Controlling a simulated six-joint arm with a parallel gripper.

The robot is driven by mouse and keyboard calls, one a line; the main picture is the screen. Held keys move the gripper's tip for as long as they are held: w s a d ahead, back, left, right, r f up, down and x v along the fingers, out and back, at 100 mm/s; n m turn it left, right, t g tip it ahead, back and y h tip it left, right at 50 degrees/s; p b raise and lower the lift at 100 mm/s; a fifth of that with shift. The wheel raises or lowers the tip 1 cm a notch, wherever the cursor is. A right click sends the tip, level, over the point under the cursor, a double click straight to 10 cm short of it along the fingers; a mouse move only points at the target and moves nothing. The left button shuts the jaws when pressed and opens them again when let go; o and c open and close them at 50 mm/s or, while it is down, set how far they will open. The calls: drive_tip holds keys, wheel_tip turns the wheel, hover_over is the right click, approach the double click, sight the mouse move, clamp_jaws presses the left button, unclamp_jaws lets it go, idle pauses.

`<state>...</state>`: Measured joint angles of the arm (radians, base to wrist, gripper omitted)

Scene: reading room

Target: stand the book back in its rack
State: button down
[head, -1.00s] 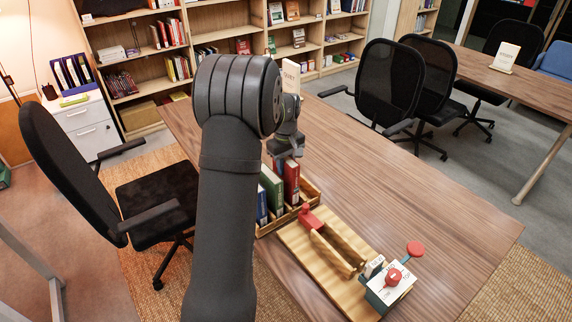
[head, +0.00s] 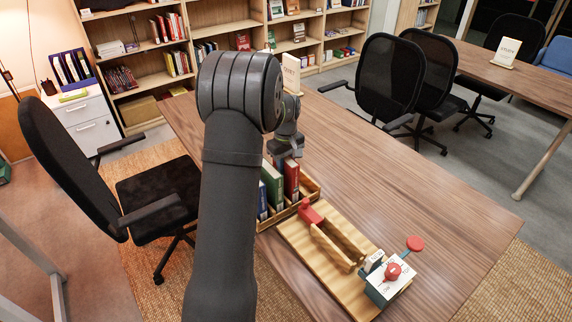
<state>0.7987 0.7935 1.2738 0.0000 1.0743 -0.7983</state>
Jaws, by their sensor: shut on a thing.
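The wooden rack (head: 312,194) stands on the long table, partly hidden behind my arm. A red book (head: 291,180) is upright at the rack, and my gripper (head: 287,155) is shut on its top edge from above. A green book (head: 271,184) stands upright to the left of the red one, and a blue book (head: 262,203) shows further left, partly covered by my arm. The fingertips are small and partly hidden. I cannot tell whether the red book's bottom rests on the rack floor.
A wooden board (head: 297,240) with a red-ended wooden frame lies just in front of the rack. A white-topped box with red knobs (head: 391,284) is at its near end. A sign (head: 291,74) stands at the far end. The table's right side is clear.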

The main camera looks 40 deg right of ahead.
drive_tip(key=c, duration=1)
unclamp_jaws()
drive_tip(key=shift+c, duration=0.2)
wheel_tip(320, 180, up, 18)
drive_tip(key=shift+f, duration=0.25)
wheel_tip(320, 180, down, 18)
drive_tip(key=shift+r, duration=0.25)
